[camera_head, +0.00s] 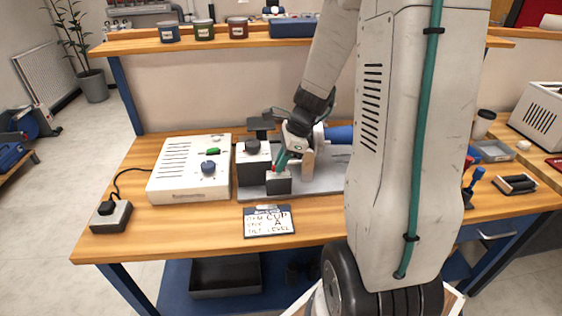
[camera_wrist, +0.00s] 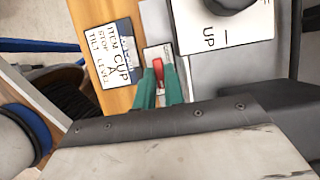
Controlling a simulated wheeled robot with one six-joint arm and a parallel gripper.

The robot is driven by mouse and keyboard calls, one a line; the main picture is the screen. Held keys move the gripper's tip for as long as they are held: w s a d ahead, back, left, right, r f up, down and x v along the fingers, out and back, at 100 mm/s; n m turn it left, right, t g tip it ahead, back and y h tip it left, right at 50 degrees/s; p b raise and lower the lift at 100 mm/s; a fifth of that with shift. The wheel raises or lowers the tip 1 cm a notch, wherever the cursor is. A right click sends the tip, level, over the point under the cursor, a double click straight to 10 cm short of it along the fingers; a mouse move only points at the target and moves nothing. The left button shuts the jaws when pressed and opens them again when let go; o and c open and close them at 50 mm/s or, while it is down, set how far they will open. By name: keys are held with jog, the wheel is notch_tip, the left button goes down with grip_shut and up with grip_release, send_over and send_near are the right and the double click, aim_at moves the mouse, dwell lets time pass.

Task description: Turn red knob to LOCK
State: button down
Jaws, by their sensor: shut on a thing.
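The red knob (camera_wrist: 159,69) shows in the wrist view between the two green fingertips of my gripper (camera_wrist: 160,78). My gripper is shut on it. In the head view my gripper (camera_head: 278,165) reaches down to the small dark block (camera_head: 278,184) at the front of the marker's grey base plate (camera_head: 325,185). Only a speck of red shows there beside the fingertips. The knob's pointer and any LOCK lettering are hidden or too small to read.
A taller block with a black knob (camera_head: 252,147) stands left of my gripper. A white control box (camera_head: 190,170) with a green switch and blue knob is further left. A lettered card (camera_head: 268,221) lies in front. A small black-knobbed box (camera_head: 110,215) sits at the left edge.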

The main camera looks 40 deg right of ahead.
jog(key=n+g, duration=0.1)
jog(key=n, duration=0.3)
jog(key=shift+w+d+n+g+y, duration=0.1)
jog(key=shift+w+n+g+y, duration=0.1)
jog(key=shift+n+g+y, duration=0.15)
jog(key=n+g, duration=0.1)
jog(key=n, duration=0.1)
jog(key=n+g, duration=0.1)
jog(key=n, duration=0.2)
jog(key=shift+w+n, duration=0.2)
jog(key=shift+n, duration=0.15)
jog(key=n, duration=0.1)
jog(key=n+g+h, duration=0.1)
jog(key=n, duration=0.1)
jog(key=shift+w+n+g, duration=0.15)
jog(key=shift+n+g, duration=0.1)
jog(key=shift+n, duration=0.05)
jog(key=shift+w+n+g+h, duration=0.1)
jog(key=shift+n+g+h, duration=0.4)
jog(key=shift+n, duration=1.4)
jog(key=c, duration=1.8)
grip_release()
jog(key=shift+a, duration=0.2)
jog(key=shift+o, duration=0.2)
